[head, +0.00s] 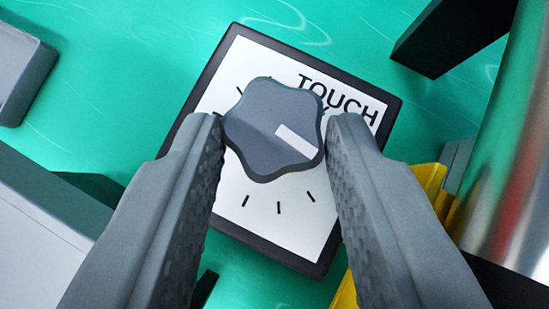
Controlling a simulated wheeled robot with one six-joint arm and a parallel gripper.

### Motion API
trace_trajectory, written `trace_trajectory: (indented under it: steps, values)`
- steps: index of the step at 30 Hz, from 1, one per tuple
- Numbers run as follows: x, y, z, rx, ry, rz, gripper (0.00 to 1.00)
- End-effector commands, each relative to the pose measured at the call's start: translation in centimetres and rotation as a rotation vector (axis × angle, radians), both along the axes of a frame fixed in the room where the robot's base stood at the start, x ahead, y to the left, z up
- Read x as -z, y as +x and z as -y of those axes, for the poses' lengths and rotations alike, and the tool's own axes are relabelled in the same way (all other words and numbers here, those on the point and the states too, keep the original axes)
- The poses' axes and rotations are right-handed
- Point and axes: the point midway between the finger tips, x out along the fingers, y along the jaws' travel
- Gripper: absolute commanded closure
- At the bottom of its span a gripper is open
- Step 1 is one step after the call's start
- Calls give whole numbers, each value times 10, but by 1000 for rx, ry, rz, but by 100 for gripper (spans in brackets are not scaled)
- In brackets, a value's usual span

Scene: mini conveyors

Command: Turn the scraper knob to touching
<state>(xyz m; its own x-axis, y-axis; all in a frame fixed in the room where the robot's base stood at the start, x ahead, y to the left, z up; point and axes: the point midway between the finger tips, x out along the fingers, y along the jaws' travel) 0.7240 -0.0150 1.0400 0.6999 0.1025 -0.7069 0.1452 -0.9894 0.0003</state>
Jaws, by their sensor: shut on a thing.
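The scraper knob (272,128) is a dark grey, lobed knob in the middle of the head view. It sits on a white dial plate (285,225) with a black frame, tick marks and the word TOUCH at the upper right. A white pointer bar on the knob lies on its lower right side and points to the lower right, away from the TOUCH label. My gripper (276,130) has its two grey, textured fingers on the left and right of the knob, shut on it. The knob hides the middle of the dial and some marks.
A shiny metal cylinder (515,150) stands at the right edge, with yellow parts (430,180) beside the right finger. A black block (450,38) is at the upper right. Grey housings (35,240) lie at the left. The green surface (130,80) at the upper left is mostly clear.

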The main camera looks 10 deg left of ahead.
Motion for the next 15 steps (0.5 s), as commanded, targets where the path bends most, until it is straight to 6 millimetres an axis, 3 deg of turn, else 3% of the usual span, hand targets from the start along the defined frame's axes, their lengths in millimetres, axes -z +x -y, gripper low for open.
trace_trajectory:
  steps: [6, 7, 10, 15]
  values:
    - [1, 0, 0, 0, 0, -2, 90]
    - [1, 0, 0, 0, 0, -2, 66]
    - [1, 0, 0, 1, 0, -2, 46]
    - [1, 0, 0, 1, 1, -1, 46]
